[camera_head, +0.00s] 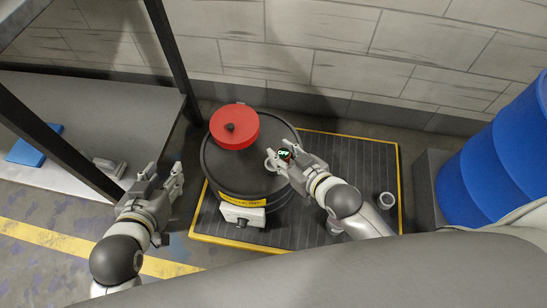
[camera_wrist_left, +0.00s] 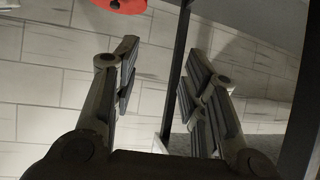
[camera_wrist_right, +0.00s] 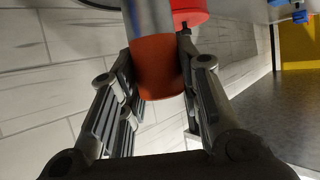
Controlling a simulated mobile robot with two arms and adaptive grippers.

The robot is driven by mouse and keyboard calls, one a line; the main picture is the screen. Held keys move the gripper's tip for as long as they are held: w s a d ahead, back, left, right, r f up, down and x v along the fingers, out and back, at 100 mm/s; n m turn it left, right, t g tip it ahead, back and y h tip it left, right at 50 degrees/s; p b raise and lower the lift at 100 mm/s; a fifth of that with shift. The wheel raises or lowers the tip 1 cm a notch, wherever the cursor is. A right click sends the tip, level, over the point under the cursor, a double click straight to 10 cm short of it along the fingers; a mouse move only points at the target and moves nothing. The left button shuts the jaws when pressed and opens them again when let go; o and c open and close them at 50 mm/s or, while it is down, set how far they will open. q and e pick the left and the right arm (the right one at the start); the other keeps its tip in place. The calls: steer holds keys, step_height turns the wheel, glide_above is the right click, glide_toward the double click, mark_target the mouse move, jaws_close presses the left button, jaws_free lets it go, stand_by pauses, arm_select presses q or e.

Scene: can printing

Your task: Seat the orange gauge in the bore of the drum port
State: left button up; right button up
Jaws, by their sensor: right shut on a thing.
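A black drum (camera_head: 224,170) stands on the floor grating with a red lid (camera_head: 230,131) on its top. A pale ring-shaped port (camera_head: 271,164) shows at the right side of the drum top. My right gripper (camera_head: 279,160) is over the drum's right edge, beside the port. It is shut on the orange gauge (camera_wrist_right: 157,66), whose metal shaft runs out between the fingers in the right wrist view. I cannot tell whether the shaft is in the bore. My left gripper (camera_head: 164,184) is open and empty.
A white box (camera_head: 241,215) is on the drum's front. Blue barrels (camera_head: 505,150) stand at the right. A grey bench (camera_head: 85,110) with dark posts is at the left. A light ring (camera_head: 387,200) lies on the yellow-edged grating (camera_head: 350,160).

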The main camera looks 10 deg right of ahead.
steer(key=w+f+b, duration=0.1)
steer(key=f, duration=0.2)
steer(key=w+a+f+b, duration=0.1)
steer(key=w+f+b, duration=0.2)
steer(key=w+f, duration=0.1)
steer(key=f, duration=0.1)
steer(key=shift+w+a+f+b, duration=0.1)
steer(key=shift+a+f+b, duration=0.15)
steer(key=shift+f+b, duration=0.1)
arm_select(q)
steer(key=d+r+t+h, duration=0.1)
steer(key=r+t+h, duration=0.1)
steer(key=r+t, duration=0.4)
steer(key=d+r+t+h, duration=0.2)
steer(key=r+t, duration=0.5)
steer(key=r, duration=0.7)
steer(key=shift+w+r+m, duration=0.3)
steer(key=shift+w, duration=0.05)
arm_select(e)
steer(key=shift+f, duration=0.2)
steer(key=shift+f, duration=0.1)
steer(key=o, duration=1.1)
steer(key=shift+f, duration=0.1)
arm_select(q)
steer(key=shift+s+r, duration=0.1)
